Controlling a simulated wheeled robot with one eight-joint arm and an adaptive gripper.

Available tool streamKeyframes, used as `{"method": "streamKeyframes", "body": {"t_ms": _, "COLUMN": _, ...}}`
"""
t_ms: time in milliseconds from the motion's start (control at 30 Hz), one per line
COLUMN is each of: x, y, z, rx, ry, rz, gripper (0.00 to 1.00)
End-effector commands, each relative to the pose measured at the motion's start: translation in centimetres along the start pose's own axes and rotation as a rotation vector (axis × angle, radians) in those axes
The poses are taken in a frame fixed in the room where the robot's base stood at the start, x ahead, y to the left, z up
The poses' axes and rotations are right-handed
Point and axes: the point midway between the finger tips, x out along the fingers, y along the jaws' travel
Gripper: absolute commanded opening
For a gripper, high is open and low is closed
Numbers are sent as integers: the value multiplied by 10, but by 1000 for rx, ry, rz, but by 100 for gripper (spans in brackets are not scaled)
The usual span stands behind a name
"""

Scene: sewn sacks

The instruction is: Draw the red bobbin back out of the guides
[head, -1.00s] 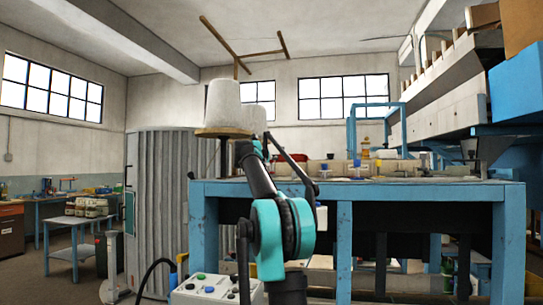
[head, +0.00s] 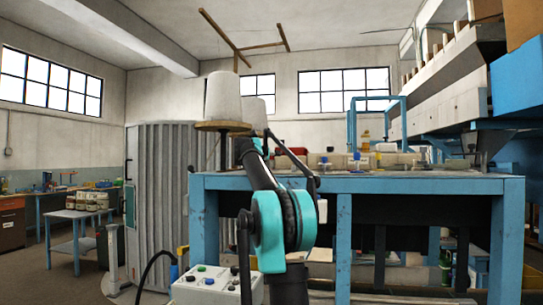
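A small red object (head: 293,151) shows at the back left of the blue bench (head: 420,184), partly behind my arm. I cannot tell whether it is the red bobbin. No guides can be made out at this distance. My black and teal arm rises in front of the bench's left end. My gripper cannot be made out in this view.
A large white thread cone (head: 223,97) stands on a round wooden disc left of the arm. Small blue-topped items and pale blocks lie on the bench. A grey control box (head: 215,287) is low in front. A corrugated grey cabinet (head: 160,205) stands left.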

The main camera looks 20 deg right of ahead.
Motion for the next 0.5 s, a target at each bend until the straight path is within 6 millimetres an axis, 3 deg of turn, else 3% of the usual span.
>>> {"method": "streamKeyframes", "body": {"t_ms": 267, "x": -5, "y": 0, "z": 0, "rx": 0, "ry": 0, "rz": 1, "gripper": 44}}
{"method": "streamKeyframes", "body": {"t_ms": 500, "x": -42, "y": 1, "z": 0, "rx": 0, "ry": 0, "rz": 3, "gripper": 44}}
